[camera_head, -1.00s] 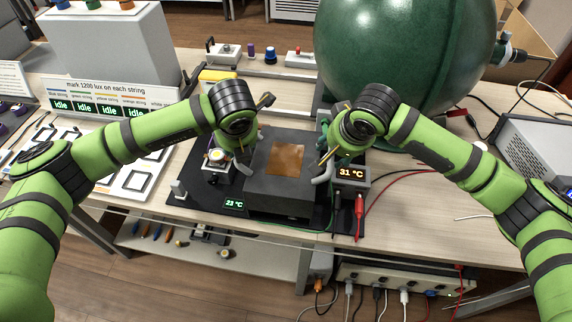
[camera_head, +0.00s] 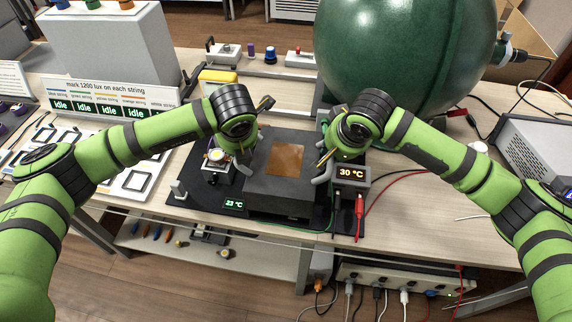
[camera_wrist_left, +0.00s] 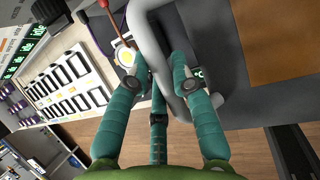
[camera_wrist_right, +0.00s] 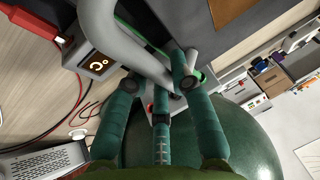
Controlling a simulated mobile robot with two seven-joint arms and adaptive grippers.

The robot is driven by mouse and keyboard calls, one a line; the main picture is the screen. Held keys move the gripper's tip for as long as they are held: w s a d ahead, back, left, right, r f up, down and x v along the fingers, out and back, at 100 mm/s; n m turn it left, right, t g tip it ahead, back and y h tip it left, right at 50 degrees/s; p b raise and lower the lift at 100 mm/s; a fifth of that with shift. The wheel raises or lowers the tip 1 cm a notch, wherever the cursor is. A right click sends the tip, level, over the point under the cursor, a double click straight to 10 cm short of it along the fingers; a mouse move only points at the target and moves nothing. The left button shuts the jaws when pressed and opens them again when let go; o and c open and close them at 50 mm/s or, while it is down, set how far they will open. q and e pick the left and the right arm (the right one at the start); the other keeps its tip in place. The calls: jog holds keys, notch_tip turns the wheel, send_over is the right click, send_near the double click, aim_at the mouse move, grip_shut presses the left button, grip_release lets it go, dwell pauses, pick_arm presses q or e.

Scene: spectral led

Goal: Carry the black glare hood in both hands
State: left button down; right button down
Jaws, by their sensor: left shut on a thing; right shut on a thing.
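The glare hood (camera_head: 258,183) is a dark grey-black box with a copper-brown patch (camera_head: 287,160) on top and a pale grey handle at each side. It is over the black base plate near the table's front; I cannot tell whether it touches it. My left gripper (camera_head: 243,165) is shut on the left handle, which shows between its teal fingers in the left wrist view (camera_wrist_left: 147,38). My right gripper (camera_head: 323,170) is shut on the right handle, which also shows in the right wrist view (camera_wrist_right: 130,45). The hood hides what is beneath it.
A small stand with a lit round top (camera_head: 216,156) is close left of the hood. A temperature box (camera_head: 350,173) with red and black leads is close right. A large green sphere (camera_head: 405,50) stands behind right. A label board (camera_head: 110,97) is at left.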

pick_arm(q)
jog(key=shift+r, duration=0.1)
pick_arm(e)
jog(key=shift+r, duration=0.1)
